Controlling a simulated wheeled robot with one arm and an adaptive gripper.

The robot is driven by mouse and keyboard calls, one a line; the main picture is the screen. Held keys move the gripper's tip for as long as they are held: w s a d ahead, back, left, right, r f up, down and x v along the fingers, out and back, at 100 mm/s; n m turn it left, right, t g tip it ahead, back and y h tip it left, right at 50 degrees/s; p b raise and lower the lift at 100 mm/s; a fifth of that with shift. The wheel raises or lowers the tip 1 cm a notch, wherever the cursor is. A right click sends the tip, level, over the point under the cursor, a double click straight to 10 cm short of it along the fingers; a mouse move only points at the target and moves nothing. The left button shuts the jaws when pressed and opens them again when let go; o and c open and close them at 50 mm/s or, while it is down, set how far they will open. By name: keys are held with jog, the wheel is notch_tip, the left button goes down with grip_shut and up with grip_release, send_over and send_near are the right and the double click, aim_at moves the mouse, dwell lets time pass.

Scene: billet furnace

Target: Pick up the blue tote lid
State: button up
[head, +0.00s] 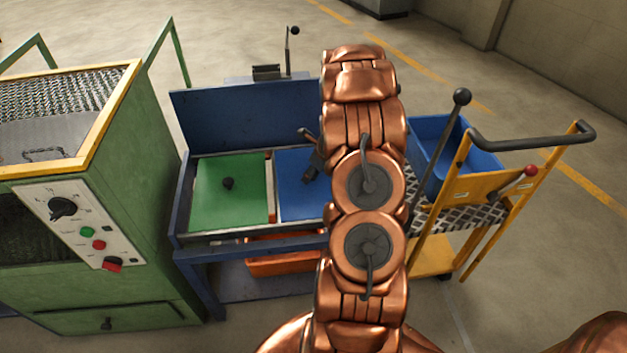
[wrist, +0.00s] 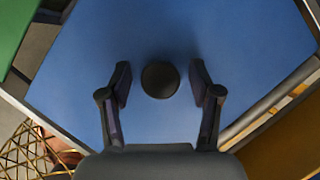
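The blue tote lid (wrist: 160,35) is a flat blue panel with a round dark knob (wrist: 160,80) near its middle. In the head view the lid (head: 293,190) lies on the blue bench, right of a green lid, and my arm hides its right part. My gripper (wrist: 160,84) is open, with one finger on each side of the knob and a gap to it on both sides.
The green lid (head: 235,197) with a dark knob lies left on the blue bench (head: 250,252). An orange tote (head: 280,267) is on the lower shelf. A green furnace (head: 125,190) stands left. A yellow cart (head: 470,190) with a blue bin (head: 430,150) stands right.

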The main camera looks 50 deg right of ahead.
grip_shut()
dwell(0.3)
